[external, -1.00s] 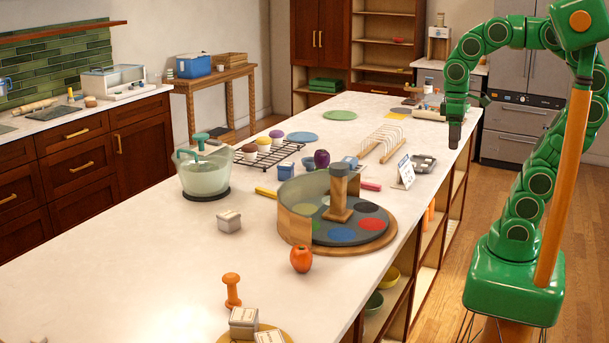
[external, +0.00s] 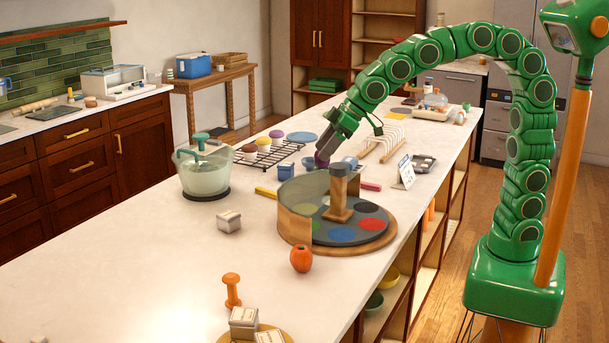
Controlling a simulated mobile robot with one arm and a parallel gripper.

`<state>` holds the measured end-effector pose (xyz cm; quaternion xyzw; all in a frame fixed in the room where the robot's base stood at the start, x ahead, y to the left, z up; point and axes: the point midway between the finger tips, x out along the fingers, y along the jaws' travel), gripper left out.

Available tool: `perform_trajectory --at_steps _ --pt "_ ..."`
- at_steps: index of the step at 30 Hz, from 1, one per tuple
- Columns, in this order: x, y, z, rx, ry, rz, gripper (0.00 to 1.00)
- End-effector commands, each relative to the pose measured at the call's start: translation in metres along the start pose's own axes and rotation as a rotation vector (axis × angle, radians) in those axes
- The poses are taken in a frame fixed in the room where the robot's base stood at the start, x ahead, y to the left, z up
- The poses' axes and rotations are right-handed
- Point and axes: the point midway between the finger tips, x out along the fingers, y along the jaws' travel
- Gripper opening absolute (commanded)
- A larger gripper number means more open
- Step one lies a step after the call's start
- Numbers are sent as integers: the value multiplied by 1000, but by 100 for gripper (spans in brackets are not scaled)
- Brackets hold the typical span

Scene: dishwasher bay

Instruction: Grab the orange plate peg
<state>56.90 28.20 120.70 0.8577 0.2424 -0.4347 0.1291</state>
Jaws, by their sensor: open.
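The orange plate peg (external: 232,290) stands upright on the white counter near the front, with a wide base and a rounded knob on top. My gripper (external: 323,156) is farther back and to the right, beyond the round turntable.
A grey lidded box (external: 243,321) stands just in front of the peg. An orange tomato (external: 301,258) and the walled turntable (external: 296,224) lie between my gripper and the peg. A mixing bowl (external: 204,177) stands at back left. The counter left of the peg is clear.

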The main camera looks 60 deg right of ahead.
Motion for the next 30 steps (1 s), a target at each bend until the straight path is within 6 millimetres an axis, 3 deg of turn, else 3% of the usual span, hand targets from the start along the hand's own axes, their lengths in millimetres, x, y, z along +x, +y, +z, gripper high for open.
perform_trajectory --at_steps 6,12,19,30 --pt "47 -74 -65 -89 170 -83 72" --pt "81 -147 -109 -152 316 -166 72" --pt "97 -204 -136 -192 426 -229 72" --pt "111 -262 -152 -223 523 -294 72"
